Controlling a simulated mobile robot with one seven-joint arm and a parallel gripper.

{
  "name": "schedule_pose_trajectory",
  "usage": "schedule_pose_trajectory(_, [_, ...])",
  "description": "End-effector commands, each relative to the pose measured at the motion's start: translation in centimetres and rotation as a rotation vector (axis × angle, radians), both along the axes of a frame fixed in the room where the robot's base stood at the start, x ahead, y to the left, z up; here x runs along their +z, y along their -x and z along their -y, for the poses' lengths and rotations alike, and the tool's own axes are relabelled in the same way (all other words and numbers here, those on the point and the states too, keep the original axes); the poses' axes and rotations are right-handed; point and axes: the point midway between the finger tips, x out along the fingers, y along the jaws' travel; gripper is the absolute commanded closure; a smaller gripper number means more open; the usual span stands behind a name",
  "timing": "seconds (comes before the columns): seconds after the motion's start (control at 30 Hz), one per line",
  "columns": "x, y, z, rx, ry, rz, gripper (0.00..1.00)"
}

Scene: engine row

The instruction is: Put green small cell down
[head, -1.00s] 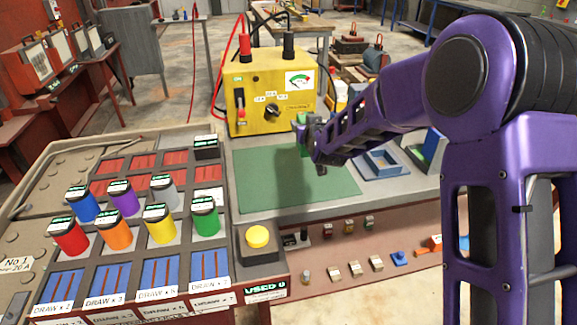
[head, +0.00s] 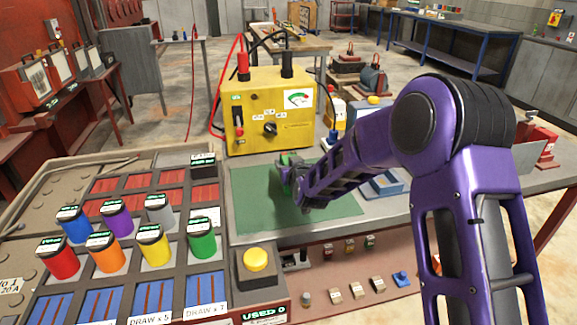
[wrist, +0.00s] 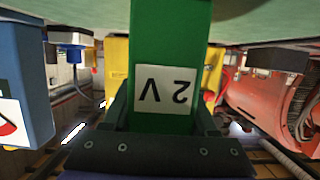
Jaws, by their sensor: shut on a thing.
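The green small cell shows in the wrist view (wrist: 172,40) as a green block with an upside-down "2 V" label. My gripper (wrist: 165,118) is shut on it, a finger on each side. In the head view the cell (head: 285,161) is a small green patch, mostly hidden behind my gripper (head: 291,176). Both are over the green mat (head: 255,205), near its far edge, in front of the yellow meter box (head: 268,108). In the wrist view the cell's end reaches the mat surface at the top; I cannot tell whether it touches.
A rack with several coloured cylinders (head: 203,240) stands at the left. A yellow button (head: 255,260) is at the mat's front left. A blue tray (head: 387,186) lies right of the mat, partly behind my arm. The mat's front and left are clear.

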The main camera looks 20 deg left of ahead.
Motion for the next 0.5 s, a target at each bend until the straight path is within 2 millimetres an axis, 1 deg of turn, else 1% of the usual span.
schedule_pose_trajectory(0.27, [-0.1,-0.11,-0.07,-0.001,-0.004,0.008,1.0])
schedule_pose_trajectory(0.4, [-0.55,-0.11,-0.06,-0.001,-0.004,0.008,1.0])
schedule_pose_trajectory(0.43, [-0.79,-0.03,0.0,0.0,-0.001,0.003,0.4])
schedule_pose_trajectory(0.5, [-0.69,-0.03,0.0,0.0,-0.001,0.003,0.27])
